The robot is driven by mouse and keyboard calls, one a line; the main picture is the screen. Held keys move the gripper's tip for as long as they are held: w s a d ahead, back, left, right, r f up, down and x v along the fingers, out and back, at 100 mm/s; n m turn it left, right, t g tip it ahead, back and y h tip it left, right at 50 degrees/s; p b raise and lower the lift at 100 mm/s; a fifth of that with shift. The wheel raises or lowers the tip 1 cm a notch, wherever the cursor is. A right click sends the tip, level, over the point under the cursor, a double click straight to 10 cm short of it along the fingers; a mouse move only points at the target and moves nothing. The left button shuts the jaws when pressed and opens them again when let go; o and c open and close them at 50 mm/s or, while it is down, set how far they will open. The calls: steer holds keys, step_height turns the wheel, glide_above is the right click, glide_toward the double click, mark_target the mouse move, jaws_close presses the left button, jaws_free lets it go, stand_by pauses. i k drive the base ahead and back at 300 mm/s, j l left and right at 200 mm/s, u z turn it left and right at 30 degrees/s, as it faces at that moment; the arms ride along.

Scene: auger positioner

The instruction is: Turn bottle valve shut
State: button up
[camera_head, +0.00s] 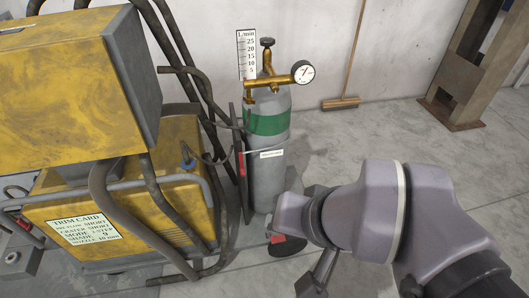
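The gas bottle (267,165) stands upright beside the yellow machine. It is grey with a green band and a white label. Its valve has a dark knob (267,42) on top, above a brass regulator (268,84) with a round white gauge (303,72) on the right. How far the valve is turned cannot be seen. My purple-grey arm enters from the lower right, with its visible end low and right of the bottle. My gripper's fingers cannot be made out clearly; grey metal pieces show below the arm. Nothing of mine touches the knob.
A yellow welding machine (70,90) with dark hoses (160,120) fills the left side, close to the bottle. A flow scale marked L/min (247,55) stands behind the bottle's left. A broom (342,103) leans on the wall. A rusty post (462,85) stands at right.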

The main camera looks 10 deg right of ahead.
mark_target(267, 42)
steer(key=i+j, duration=0.65)
steer(key=i, duration=0.1)
